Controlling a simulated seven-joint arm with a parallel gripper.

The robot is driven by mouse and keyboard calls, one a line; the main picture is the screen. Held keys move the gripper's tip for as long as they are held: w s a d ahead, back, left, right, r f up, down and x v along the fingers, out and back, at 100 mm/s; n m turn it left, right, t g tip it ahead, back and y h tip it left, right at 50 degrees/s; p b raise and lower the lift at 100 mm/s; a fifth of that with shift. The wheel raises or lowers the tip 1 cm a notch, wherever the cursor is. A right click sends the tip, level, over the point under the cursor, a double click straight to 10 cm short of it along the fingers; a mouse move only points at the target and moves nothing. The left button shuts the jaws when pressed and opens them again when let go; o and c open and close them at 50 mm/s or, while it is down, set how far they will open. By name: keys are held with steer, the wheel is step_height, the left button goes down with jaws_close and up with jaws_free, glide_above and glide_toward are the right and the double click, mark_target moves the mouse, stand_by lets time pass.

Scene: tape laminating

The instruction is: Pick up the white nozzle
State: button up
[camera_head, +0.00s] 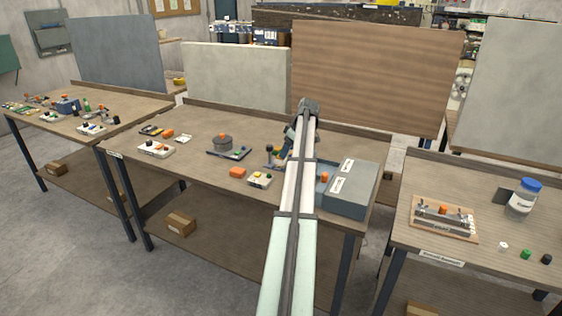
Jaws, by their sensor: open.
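My arm reaches out over the middle table. My gripper (284,152) is at its far end, small, dark and partly hidden behind my arm link, above the middle table's back part. It is open and far to the left of the white piece. Its fingertips are hard to make out.
On the right table (407,235), a wooden board with a metal fixture (443,219) and a blue-lidded jar (523,199) stand behind the small pieces. A grey-blue box (350,187) sits at the middle table's right end. A floor gap separates the tables.

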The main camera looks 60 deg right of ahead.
mark_target(281, 160)
steer(key=shift+w+d+x, duration=0.15)
steer(key=shift+x, duration=0.85)
steer(key=shift+w+d+x, duration=0.1)
steer(key=shift+w+x, duration=0.05)
steer(key=shift+x, duration=0.85)
steer(key=shift+w+d+x, duration=0.15)
steer(key=shift+x, duration=0.85)
steer(key=shift+r, duration=0.2)
steer(key=c, duration=1.2)
steer(key=shift+r, duration=0.1)
